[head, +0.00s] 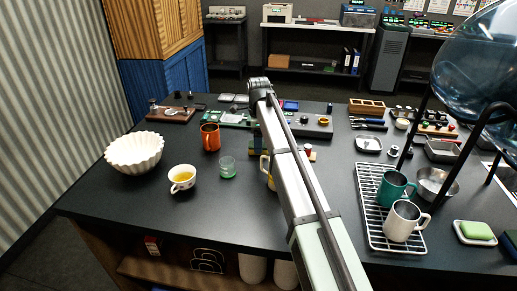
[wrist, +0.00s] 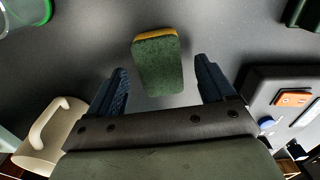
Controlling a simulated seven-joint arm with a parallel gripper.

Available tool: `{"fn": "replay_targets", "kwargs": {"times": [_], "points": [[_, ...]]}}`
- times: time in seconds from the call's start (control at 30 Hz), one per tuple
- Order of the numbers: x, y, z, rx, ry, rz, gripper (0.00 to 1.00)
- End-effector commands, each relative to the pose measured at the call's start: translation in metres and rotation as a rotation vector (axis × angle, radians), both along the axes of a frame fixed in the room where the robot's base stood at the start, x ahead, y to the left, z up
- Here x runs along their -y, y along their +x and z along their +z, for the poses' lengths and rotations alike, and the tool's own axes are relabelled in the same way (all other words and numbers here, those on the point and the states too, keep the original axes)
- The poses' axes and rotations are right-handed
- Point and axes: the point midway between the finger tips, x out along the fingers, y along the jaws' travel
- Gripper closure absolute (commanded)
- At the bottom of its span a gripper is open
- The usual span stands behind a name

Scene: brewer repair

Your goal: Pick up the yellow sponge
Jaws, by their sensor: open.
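The sponge (wrist: 157,65) lies on the dark counter in the wrist view, with a green scouring face toward the camera and a yellow layer along its upper edge. My gripper (wrist: 163,75) is open. Its two dark blue fingers stand left and right of the sponge, with a gap on both sides and nothing held. In the head view my own arm covers the middle of the counter, so I cannot make out the sponge or the fingertips clearly there.
A cream mug (wrist: 50,135) is close to the left finger. A green-rimmed glass (wrist: 28,12) is at the upper left; it also shows in the head view (head: 227,168). A dark device (wrist: 275,95) is close on the right. A drying rack (head: 373,222) holds mugs.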

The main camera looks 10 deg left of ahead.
Motion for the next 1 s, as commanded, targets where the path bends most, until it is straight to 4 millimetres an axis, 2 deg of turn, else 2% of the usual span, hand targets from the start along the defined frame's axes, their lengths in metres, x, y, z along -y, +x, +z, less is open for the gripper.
{"fn": "replay_targets", "kwargs": {"times": [0.13,0.4,1.0], "points": [[0.000,-0.001,-0.019,-0.002,0.000,0.000,0.17],[0.000,0.000,-0.023,0.000,0.000,0.001,0.17],[0.000,0.000,-0.023,0.000,0.000,0.001,0.72]]}}
